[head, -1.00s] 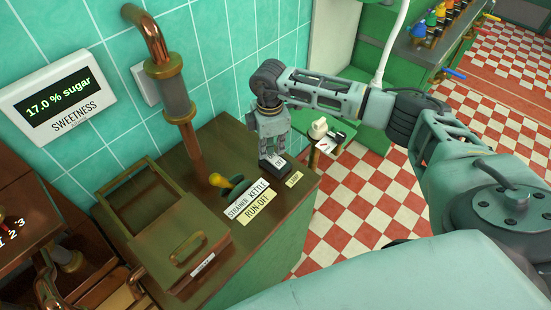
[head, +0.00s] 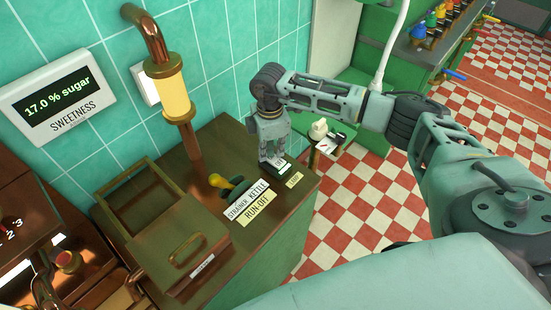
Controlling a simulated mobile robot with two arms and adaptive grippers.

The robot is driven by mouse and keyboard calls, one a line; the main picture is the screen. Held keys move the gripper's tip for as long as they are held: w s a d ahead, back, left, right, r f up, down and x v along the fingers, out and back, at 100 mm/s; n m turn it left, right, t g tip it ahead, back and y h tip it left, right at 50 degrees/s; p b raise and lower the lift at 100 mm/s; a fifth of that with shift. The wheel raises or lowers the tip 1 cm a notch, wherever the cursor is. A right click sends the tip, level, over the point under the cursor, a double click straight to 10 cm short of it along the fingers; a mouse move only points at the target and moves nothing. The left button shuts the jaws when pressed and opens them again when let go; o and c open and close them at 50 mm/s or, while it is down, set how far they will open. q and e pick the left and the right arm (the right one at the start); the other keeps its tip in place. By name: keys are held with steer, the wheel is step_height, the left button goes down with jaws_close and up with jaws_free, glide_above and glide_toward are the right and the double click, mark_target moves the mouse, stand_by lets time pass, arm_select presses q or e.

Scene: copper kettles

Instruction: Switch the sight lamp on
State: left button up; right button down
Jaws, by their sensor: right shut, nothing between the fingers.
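The sight lamp shows as a lit panel (head: 150,86) on the tiled wall, behind the copper pipe. The sight glass (head: 174,96) in that pipe glows pale yellow. A small dark switch (head: 278,167) with a white label stands on the counter's right end. My right gripper (head: 270,158) points down at the switch from above, shut and empty, its tips at or just over it. I cannot tell whether they touch. The gripper hides part of the switch. My left gripper is out of view.
A yellow-knobbed lever (head: 217,181) and "STRAINER KETTLE" and "RUN-OFF" signs (head: 250,203) lie left of the switch. A lidded copper box (head: 180,240) fills the counter's front. A "17.0 % sugar" display (head: 62,97) hangs on the wall. Checkered floor (head: 370,200) is clear at right.

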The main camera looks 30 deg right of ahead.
steer(key=shift+r+p, duration=0.55)
steer(key=shift+r, duration=0.2)
steer(key=shift+r+p, duration=1.9)
steer(key=shift+r, duration=0.8)
steer(key=shift+f, duration=0.1)
